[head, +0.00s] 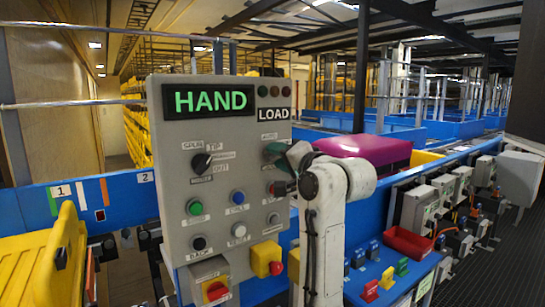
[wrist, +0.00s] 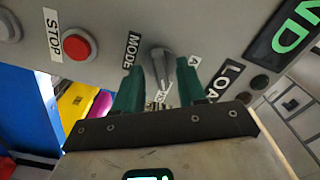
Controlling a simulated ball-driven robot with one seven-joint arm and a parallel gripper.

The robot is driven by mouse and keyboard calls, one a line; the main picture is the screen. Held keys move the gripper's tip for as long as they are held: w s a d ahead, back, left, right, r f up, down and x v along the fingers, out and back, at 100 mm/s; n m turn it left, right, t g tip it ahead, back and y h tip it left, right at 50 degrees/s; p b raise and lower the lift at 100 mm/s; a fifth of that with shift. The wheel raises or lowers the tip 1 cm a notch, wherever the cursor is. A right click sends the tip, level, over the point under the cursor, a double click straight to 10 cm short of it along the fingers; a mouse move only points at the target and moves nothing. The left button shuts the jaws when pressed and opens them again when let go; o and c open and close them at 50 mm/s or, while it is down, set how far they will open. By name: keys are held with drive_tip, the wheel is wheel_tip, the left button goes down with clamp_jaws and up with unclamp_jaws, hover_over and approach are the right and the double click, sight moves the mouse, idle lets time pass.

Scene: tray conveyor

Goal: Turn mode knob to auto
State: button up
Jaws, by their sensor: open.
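The mode knob (wrist: 162,66), a grey lever-like handle, is on the grey panel beside the MODE label (wrist: 133,50) in the wrist view. My gripper (wrist: 159,82) is open, with one green finger on each side of the knob; I cannot tell whether either touches it. A partly seen label starting with A (wrist: 195,62) lies right of the knob. In the head view my gripper (head: 287,155) is at the panel's right side, under the AUTO label (head: 268,136), and mostly hides the knob. The panel display (head: 210,101) reads HAND in green.
The control panel (head: 222,215) also carries a black selector knob (head: 202,162), several buttons and a yellow-boxed red button (head: 276,268). In the wrist view a red STOP button (wrist: 77,45) is left of my fingers. A purple case (head: 365,147) sits behind my arm.

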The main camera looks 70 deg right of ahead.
drive_tip(key=shift+c, duration=0.3)
clamp_jaws()
idle(0.5)
drive_tip(key=n+p, duration=0.2)
drive_tip(key=n, duration=1)
drive_tip(key=shift+d, duration=0.1)
idle(0.6)
drive_tip(key=shift+o, duration=0.3)
unclamp_jaws()
